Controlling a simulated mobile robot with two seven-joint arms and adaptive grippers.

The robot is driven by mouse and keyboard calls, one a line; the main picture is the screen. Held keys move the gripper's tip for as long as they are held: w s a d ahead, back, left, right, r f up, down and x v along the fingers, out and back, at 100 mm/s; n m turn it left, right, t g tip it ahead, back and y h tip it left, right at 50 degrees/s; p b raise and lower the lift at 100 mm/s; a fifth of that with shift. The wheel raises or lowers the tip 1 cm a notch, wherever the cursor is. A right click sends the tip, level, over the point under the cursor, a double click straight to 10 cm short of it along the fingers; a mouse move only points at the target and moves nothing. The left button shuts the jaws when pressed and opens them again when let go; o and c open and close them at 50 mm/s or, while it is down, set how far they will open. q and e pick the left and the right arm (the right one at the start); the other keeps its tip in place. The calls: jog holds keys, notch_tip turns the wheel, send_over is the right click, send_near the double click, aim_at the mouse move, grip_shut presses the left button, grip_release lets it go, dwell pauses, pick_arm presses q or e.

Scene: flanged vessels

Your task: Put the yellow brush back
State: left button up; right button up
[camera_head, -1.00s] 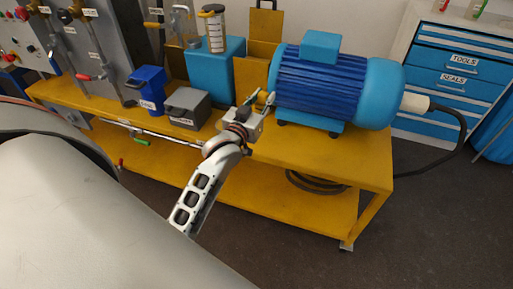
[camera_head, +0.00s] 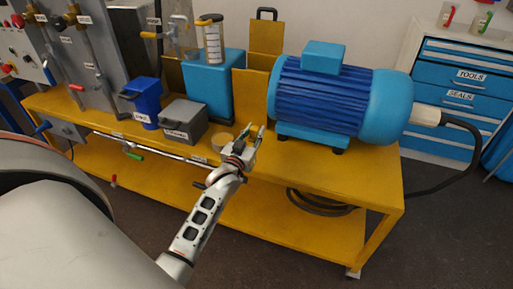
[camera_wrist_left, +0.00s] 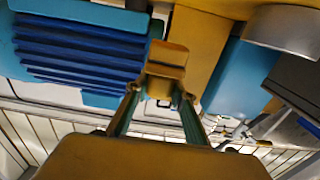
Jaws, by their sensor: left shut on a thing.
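My left gripper (camera_head: 250,138) is above the front part of the yellow bench (camera_head: 335,178), left of the blue motor (camera_head: 320,95). In the left wrist view its two greenish fingers (camera_wrist_left: 163,98) close towards a small yellow-brown block (camera_wrist_left: 167,62) at their tips. This block appears to be the yellow brush, but its bristles cannot be made out. In the head view the held thing hardly shows between the fingers. My right gripper is not in view.
A round tan ring (camera_head: 222,142) lies on the bench just left of the gripper. A grey box (camera_head: 184,122), a blue bin (camera_head: 144,102) and a blue tank (camera_head: 214,84) stand further left and behind. A blue tool cabinet (camera_head: 462,78) stands at the right.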

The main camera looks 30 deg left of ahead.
pick_arm(q)
notch_tip(320, 180, down, 2)
jog(key=shift+f, duration=0.1)
notch_tip(320, 180, down, 4)
jog(key=shift+r+b, duration=0.2)
jog(key=shift+b, duration=0.6)
jog(key=shift+f, duration=0.4)
jog(key=shift+r, duration=0.2)
jog(key=shift+f, duration=0.1)
jog(key=o, duration=1.1)
jog(key=shift+f, duration=0.1)
